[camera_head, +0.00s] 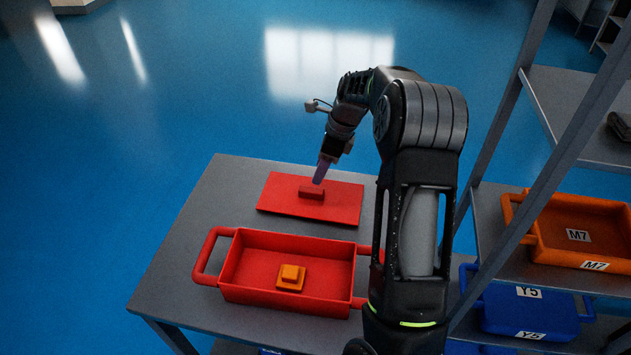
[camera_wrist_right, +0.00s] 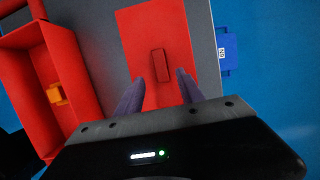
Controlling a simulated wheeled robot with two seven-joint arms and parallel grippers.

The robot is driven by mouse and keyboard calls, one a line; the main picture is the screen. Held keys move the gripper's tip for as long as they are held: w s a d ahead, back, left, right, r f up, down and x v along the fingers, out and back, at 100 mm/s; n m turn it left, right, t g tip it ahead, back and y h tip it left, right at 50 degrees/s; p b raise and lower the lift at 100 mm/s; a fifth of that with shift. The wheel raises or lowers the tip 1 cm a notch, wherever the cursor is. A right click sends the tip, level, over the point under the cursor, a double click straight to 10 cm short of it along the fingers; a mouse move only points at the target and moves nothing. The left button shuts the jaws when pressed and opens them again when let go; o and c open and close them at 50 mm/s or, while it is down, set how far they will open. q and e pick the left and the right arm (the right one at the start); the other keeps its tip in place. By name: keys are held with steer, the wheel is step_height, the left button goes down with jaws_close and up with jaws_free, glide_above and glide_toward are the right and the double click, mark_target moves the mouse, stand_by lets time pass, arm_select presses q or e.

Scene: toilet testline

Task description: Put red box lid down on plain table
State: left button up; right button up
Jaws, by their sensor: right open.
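The red box lid (camera_head: 341,206) lies flat on the grey table (camera_head: 232,190), behind the red box (camera_head: 315,293). A raised red handle block stands at the lid's middle. My right gripper (camera_head: 320,172) is at the lid's handle in the head view. In the right wrist view the open fingers (camera_wrist_right: 159,90) point at the lid (camera_wrist_right: 140,35), with the handle ahead between them and nothing held. The box is open and holds an orange block (camera_head: 291,277). My left gripper is not in view.
A shelf rack stands at the right, with an orange M7 bin (camera_head: 580,232) and a blue Y5 bin (camera_head: 525,312). My right arm hides part of the table between box and rack. The table's left strip is bare. Open blue floor lies beyond.

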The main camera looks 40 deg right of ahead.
steer(key=v, duration=0.4)
steer(key=shift+s+r, duration=0.1)
steer(key=shift+r, duration=0.15)
